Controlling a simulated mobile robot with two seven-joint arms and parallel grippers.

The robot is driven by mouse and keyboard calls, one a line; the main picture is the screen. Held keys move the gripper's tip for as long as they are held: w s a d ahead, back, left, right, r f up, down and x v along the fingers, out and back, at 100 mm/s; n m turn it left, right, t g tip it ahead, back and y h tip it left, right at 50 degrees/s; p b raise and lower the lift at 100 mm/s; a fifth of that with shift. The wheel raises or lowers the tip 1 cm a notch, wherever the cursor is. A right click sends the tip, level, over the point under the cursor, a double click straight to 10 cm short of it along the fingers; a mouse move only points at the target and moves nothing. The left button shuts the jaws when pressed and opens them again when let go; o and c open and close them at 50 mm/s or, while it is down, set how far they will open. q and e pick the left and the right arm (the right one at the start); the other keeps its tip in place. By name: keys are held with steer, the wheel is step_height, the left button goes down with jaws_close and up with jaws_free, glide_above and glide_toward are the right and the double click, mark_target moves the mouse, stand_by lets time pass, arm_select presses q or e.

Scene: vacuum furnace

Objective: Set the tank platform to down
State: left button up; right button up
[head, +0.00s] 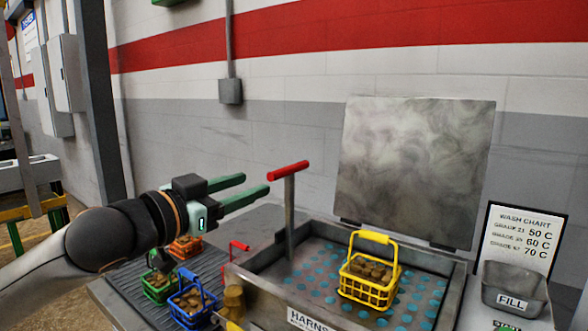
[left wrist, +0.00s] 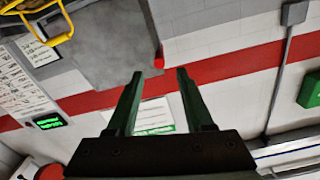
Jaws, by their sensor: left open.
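The tank (head: 262,297) stands at lower centre right with its lid (head: 415,165) open. Its platform (head: 330,262), a grey plate with teal holes, shows inside a little below the rim. A yellow basket (head: 368,288) with brown pieces sits upright on it; part of it shows in the left wrist view (left wrist: 50,38). A grey post with a red T-handle (head: 289,170) rises at the tank's left side; the red handle end (left wrist: 158,60) also shows between my fingers in the left wrist view. My left gripper (head: 257,183) is open and empty, just left of the post. My right gripper is not in view.
Green (head: 160,286), blue (head: 193,305) and orange-red (head: 186,246) baskets stand on the ribbed surface left of the tank. A wash chart (head: 522,236) and a FILL bin (head: 512,292) are at the right. The air above the tank's left part is free.

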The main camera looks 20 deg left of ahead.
mark_target(288, 174)
arm_select(q)
steer(key=p+x, duration=0.1)
steer(key=x, duration=1)
steer(key=shift+w+d, duration=0.15)
steer(key=shift+w, duration=0.15)
steer(key=shift+f, duration=0.1)
jaws_close()
stand_by(0.9)
